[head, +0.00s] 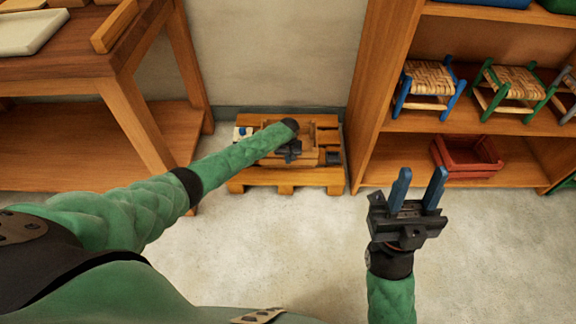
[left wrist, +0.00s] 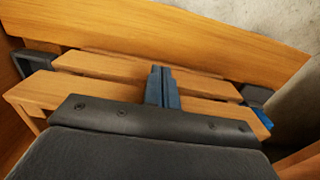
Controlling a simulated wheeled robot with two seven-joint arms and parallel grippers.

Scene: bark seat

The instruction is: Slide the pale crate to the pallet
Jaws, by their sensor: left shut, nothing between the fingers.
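The pale wooden crate (head: 325,137) sits on the wooden pallet (head: 285,179) against the back wall, partly hidden by my left arm. In the left wrist view, the slatted crate (left wrist: 140,68) has dark end handles. My left gripper (head: 290,152) is over the crate in the head view; its fingertips are hard to make out there. The left wrist view shows its two blue fingers (left wrist: 162,75) together, with nothing between them, in front of the slats. I cannot tell whether they touch. My right gripper (head: 418,178) is open and empty above the floor.
A wooden bench (head: 75,85) stands at left, with a pale tray (head: 28,32) on top. A shelf unit (head: 385,85) at right holds woven stools (head: 430,78) and a red crate (head: 466,156). The front floor is clear.

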